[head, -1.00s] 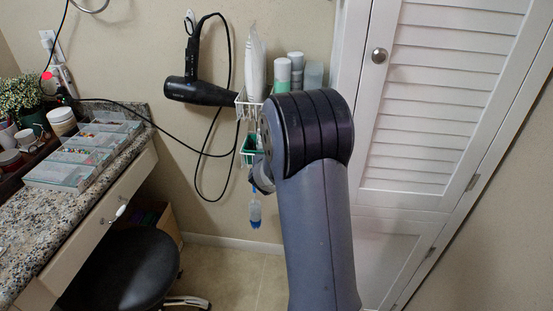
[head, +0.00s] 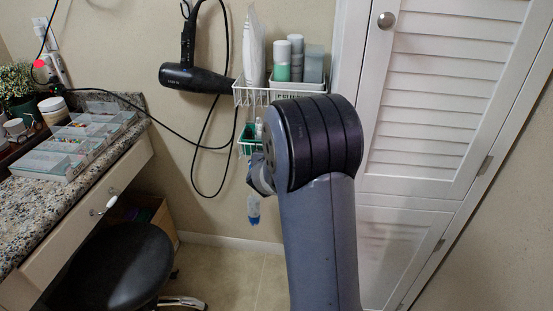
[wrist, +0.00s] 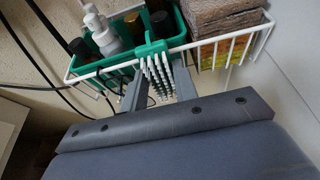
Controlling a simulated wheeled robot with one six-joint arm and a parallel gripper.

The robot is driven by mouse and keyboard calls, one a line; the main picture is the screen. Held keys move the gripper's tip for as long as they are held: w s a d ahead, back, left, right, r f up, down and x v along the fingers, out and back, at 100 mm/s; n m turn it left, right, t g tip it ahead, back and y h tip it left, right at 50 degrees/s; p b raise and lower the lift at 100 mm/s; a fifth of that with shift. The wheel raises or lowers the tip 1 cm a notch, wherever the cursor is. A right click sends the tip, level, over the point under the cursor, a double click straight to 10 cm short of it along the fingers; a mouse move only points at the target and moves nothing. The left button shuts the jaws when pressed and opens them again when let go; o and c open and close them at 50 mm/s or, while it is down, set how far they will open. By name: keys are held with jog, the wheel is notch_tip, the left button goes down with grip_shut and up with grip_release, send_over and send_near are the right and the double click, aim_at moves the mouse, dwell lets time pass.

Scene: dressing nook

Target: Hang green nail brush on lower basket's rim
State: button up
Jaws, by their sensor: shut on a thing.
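The green nail brush (wrist: 152,50), with pale bristles facing the wrist camera, is between the fingers of my gripper (wrist: 158,80). My gripper is shut on it. The brush is at the front rim of the lower basket (wrist: 95,68), a white wire basket, and overlaps that rim in the wrist view. I cannot tell whether it touches or rests on the wire. In the head view my arm hides the brush and most of the lower basket; my wrist shows at the arm's left edge.
A green bin (wrist: 172,22) with several bottles and a brown box (wrist: 225,40) fill the lower basket. The upper basket (head: 250,97) holds bottles above it. A hair dryer (head: 195,77) and its cord hang left. A blue-tipped item (head: 253,212) hangs below. A louvred door (head: 435,100) stands right.

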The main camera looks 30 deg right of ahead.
dwell(0.3)
jog(key=o, duration=1.1)
jog(key=shift+a+r, duration=0.1)
